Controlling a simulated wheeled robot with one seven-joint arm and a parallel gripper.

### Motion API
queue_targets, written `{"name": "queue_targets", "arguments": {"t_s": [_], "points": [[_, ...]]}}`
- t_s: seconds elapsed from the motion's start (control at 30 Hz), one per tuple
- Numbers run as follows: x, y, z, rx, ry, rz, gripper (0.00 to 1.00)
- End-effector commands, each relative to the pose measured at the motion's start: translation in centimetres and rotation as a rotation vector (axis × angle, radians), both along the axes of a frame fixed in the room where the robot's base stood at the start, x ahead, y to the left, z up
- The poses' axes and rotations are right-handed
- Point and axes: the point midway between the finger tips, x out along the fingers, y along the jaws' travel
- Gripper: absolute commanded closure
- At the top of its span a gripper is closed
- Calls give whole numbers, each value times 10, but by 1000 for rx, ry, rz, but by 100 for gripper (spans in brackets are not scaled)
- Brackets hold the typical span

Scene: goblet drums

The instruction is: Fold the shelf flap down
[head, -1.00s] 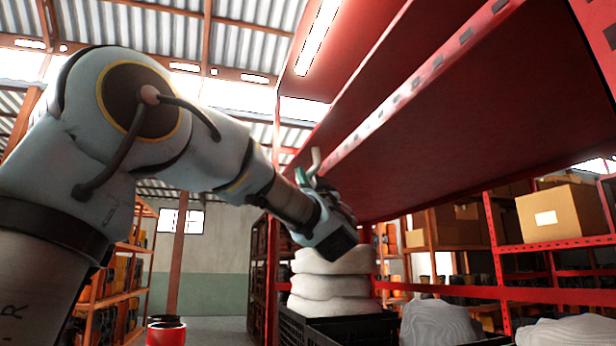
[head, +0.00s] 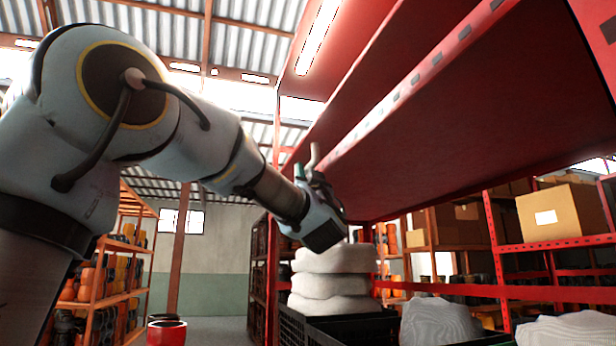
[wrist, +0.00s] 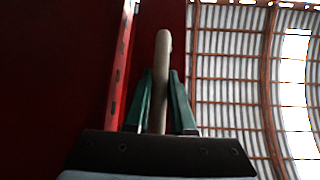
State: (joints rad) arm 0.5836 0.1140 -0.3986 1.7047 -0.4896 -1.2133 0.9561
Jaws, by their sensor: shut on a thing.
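The shelf flap (head: 430,130) is a wide dark red panel. Its underside faces me in the head view, and a slotted red strip (head: 425,75) runs along its edge. In the wrist view the flap (wrist: 60,70) fills the left side as a dark red surface. A pale grey-beige handle (wrist: 163,75) stands between the green fingers of my gripper (wrist: 163,100). The handle (head: 315,153) also shows at the flap's far lower end in the head view. There my gripper (head: 308,172) is closed around it. How the handle joins the flap is hidden.
Red racks with a cardboard box (head: 562,212) are at right. A red bucket (head: 166,332) stands on the floor at lower left. An orange shelf rack (head: 125,255) stands behind my arm.

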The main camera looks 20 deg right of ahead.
Motion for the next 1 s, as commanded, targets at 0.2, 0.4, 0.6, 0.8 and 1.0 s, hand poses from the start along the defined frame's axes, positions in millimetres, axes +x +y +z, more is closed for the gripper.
{"name": "queue_targets", "arguments": {"t_s": [0.2, 0.4, 0.6, 0.8, 1.0], "points": [[0, 10, 14, 178, -27, 1, 100], [0, 11, 19, 250, -33, 1, 100], [1, 11, 19, 251, -34, 1, 100], [1, 11, 19, 250, -33, 1, 63], [1, 11, 19, 249, -33, 2, 48]]}}
